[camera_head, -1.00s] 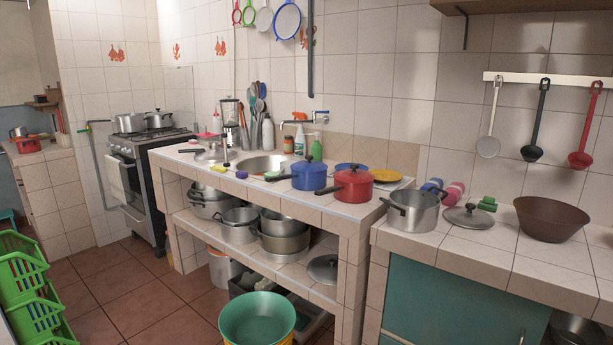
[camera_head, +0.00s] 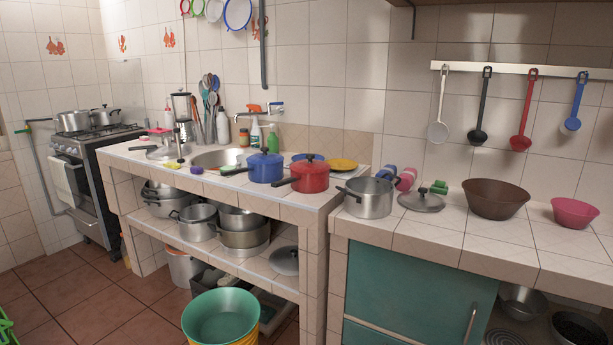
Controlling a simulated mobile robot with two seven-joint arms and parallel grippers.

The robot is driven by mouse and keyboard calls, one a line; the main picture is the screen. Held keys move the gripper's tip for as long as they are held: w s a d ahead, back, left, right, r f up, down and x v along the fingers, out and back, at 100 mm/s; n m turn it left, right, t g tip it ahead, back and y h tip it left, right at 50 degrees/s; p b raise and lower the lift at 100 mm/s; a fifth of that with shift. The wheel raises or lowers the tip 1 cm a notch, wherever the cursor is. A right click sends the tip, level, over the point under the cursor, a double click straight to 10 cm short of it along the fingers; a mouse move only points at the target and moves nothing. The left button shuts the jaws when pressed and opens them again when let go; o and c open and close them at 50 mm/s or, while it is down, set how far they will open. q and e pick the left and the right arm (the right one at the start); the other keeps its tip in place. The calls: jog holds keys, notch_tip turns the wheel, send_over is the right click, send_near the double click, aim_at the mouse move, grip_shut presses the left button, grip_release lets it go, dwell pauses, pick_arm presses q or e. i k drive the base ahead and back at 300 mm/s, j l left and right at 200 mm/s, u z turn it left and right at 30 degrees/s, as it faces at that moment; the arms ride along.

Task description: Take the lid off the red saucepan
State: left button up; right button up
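The lid has a black knob. A black handle points left from the pan, in front of the blue saucepan (camera_head: 265,168), which also has its lid on and stands just left of the red one. Neither of my grippers shows in the head view.
An open grey pot (camera_head: 368,200) and a loose lid (camera_head: 421,203) lie to the right, with a brown bowl (camera_head: 495,199) and a pink bowl (camera_head: 574,213) beyond. A yellow plate (camera_head: 343,164) lies behind the red pan. A green basin (camera_head: 220,316) stands in front on the floor.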

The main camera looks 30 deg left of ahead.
aim_at(309, 166)
jog(key=i+j+z, duration=0.1)
jog(key=j, duration=0.3)
jog(key=i+j+z, duration=0.1)
jog(key=j, duration=0.3)
jog(key=i+j+z, duration=0.1)
jog(key=j, duration=0.3)
jog(key=i+j+z, duration=0.1)
jog(key=j, duration=0.35)
jog(key=i+j, duration=0.15)
jog(key=j, duration=0.25)
jog(key=i+z, duration=0.05)
